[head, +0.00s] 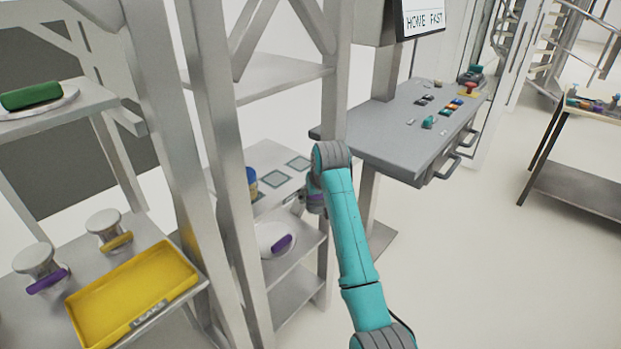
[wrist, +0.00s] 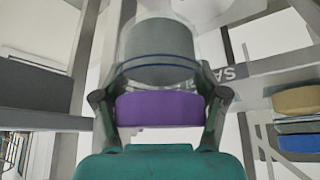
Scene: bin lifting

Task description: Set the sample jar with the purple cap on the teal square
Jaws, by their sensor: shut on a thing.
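My gripper (wrist: 160,97) is shut on the sample jar's purple cap (wrist: 160,109) in the wrist view, one finger on each side. The clear jar body (wrist: 160,50) with grey contents extends beyond the cap, upside down in this picture. In the head view my gripper (head: 299,198) is beside the open rack's middle shelf, and the held jar is hard to make out there. Teal-grey squares (head: 272,180) (head: 298,163) are marked on that shelf, and neither has a jar on it. I cannot tell whether the held jar touches the shelf.
A blue-capped jar (head: 252,183) with tan contents stands left on the shelf; it also shows in the wrist view (wrist: 296,122). Rack posts (head: 233,200) stand close by. A white round item with purple (head: 278,243) is below. A grey console (head: 410,125) stands right.

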